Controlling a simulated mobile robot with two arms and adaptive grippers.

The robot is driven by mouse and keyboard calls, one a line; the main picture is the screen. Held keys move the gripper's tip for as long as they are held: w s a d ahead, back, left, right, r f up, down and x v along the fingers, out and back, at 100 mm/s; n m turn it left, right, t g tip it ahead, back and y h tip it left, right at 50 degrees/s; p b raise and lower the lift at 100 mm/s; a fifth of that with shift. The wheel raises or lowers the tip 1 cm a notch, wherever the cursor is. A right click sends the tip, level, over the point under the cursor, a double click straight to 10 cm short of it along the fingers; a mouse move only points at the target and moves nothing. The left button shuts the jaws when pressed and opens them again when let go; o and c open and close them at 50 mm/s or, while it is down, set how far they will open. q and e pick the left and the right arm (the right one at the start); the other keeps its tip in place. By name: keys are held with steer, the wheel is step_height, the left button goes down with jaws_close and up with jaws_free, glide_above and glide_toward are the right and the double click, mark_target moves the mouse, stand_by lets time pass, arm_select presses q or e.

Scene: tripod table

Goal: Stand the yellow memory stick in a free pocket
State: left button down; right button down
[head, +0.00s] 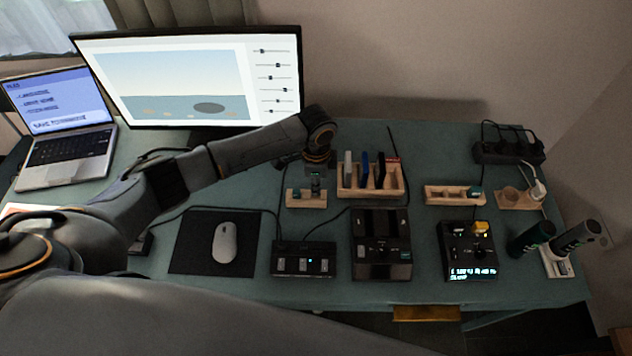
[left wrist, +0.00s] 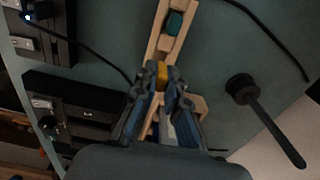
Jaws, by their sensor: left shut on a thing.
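My left gripper (left wrist: 162,88) is shut on the yellow memory stick (left wrist: 162,74), whose yellow end shows between the fingertips. They are at the end of a small wooden block with pockets (left wrist: 154,45); I cannot tell whether the stick is inside a pocket. A teal stick (left wrist: 175,22) stands in this block, with a dark empty pocket beside it. In the head view, the gripper (head: 317,172) comes down over the right part of the block (head: 306,203), and the yellow stick is hidden. My right gripper is not in view.
A wooden rack (head: 370,192) with upright cards stands just right of the gripper. Another wooden block (head: 440,195) stands farther right. A black hub (head: 303,262) and a black dock (head: 381,262) lie in front. A monitor (head: 190,80) stands behind my arm.

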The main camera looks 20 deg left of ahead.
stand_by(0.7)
arm_select(q)
steer(key=shift+p, duration=0.35)
steer(key=shift+p, duration=0.35)
stand_by(0.4)
steer(key=shift+f+b, duration=0.75)
steer(key=shift+f, duration=0.7)
steer(key=c, duration=1.3)
jaws_free()
steer(key=shift+r, duration=0.1)
step_height(320, 180, up, 12)
steer(key=shift+f, duration=0.1)
